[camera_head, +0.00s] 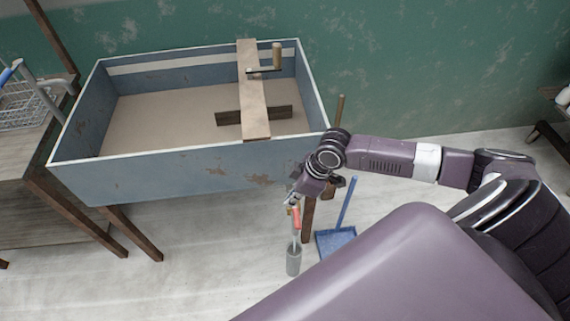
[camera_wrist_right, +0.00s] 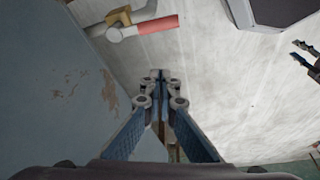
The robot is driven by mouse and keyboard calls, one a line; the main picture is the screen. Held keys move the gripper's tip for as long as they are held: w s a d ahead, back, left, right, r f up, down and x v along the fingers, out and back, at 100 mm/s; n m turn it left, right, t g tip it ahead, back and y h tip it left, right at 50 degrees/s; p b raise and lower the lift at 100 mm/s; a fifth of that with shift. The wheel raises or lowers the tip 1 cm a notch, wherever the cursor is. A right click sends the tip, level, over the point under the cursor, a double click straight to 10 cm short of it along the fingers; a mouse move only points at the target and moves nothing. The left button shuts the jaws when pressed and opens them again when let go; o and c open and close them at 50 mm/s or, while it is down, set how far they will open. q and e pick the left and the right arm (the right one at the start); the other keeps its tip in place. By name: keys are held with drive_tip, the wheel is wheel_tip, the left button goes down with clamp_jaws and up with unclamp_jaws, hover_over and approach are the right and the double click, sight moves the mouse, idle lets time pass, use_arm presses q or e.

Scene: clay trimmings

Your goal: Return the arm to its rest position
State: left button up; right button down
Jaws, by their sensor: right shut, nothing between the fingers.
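My right arm reaches in from the right in the head view. Its gripper (camera_head: 293,201) points down at the front right corner of the blue-grey trough (camera_head: 190,169). In the right wrist view the fingertips (camera_wrist_right: 160,76) meet, with nothing held between them. A red handle on a brass and grey fitting (camera_wrist_right: 151,26) lies beyond the fingertips, apart from them. In the head view the red handle (camera_head: 296,217) shows just below the gripper. My left arm is not in the head view.
A plank (camera_head: 254,100) with a crank lies across the trough. A blue dustpan (camera_head: 335,241) stands on the floor right of the gripper, near a wooden leg. A wooden table (camera_head: 60,215) with a wire basket (camera_head: 22,107) stands at left. Open floor lies in front of the trough.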

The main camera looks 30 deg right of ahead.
drive_tip(key=s+a+r+m, duration=0.1)
drive_tip(key=s+a, duration=0.3)
drive_tip(key=a, duration=0.3)
drive_tip(key=s+a, duration=0.4)
drive_tip(key=a, duration=0.3)
drive_tip(key=s+d+r+m+h, duration=0.3)
drive_tip(key=s+d+m, duration=0.4)
drive_tip(key=s, duration=0.2)
wheel_tip(320, 180, down, 28)
drive_tip(key=s, duration=0.2)
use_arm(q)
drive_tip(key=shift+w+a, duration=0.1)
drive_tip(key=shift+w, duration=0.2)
use_arm(e)
drive_tip(key=s+d+f+g, duration=0.1)
drive_tip(key=s+d+f, duration=0.2)
drive_tip(key=s+f, duration=1.1)
drive_tip(key=shift+s+f+n+g, duration=0.25)
drive_tip(key=shift+s+n+g, duration=0.15)
drive_tip(key=shift+s, duration=0.75)
